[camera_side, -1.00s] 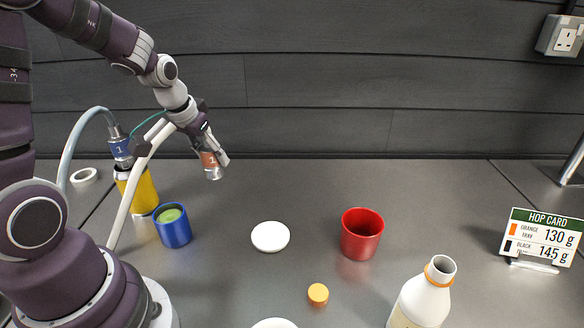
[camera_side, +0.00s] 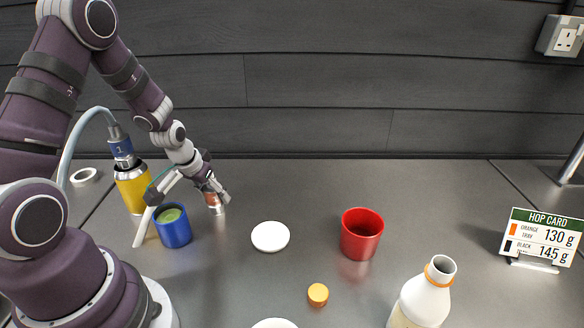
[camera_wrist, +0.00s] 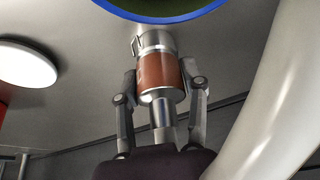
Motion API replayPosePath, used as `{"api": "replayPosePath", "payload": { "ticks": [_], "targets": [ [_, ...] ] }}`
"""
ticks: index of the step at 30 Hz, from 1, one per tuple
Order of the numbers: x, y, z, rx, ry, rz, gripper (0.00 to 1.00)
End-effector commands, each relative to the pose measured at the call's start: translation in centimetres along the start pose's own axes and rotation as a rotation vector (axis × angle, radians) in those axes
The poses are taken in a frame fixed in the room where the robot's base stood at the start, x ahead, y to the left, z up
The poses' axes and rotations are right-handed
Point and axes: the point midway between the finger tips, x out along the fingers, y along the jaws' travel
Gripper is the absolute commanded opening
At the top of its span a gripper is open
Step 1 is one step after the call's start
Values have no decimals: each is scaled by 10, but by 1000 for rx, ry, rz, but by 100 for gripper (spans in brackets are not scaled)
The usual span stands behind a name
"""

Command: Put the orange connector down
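The orange connector (camera_side: 212,198), with silver ends and an orange-brown band, is upright at the table surface, just right of the blue cup. In the wrist view the connector (camera_wrist: 160,72) is between the two fingers, with its silver stem toward the palm. My gripper (camera_side: 216,190) points down at it. In the wrist view the fingers of my gripper (camera_wrist: 160,75) lie close along both sides of the band and look shut on it. Its lower end appears to touch the table, though the exact contact is hard to tell.
The blue cup (camera_side: 174,233) with green inside is close by on the left. A yellow container (camera_side: 136,190) with a blue connector (camera_side: 122,150) stands behind. A white disc (camera_side: 270,236) and red cup (camera_side: 362,238) are to the right, with clear table between.

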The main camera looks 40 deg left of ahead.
Motion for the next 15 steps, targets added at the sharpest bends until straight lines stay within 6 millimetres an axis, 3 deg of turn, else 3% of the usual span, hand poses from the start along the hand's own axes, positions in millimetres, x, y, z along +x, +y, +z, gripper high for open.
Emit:
{"api": "replayPosePath", "payload": {
  "ticks": [1, 4, 15],
  "targets": [
    [0, 0, 0, 0, 0, 0, 52],
    [0, 0, 0, 0, 0, 0, 65],
    [-5, 0, -2, 0, 3, -1, 65]
  ]
}}
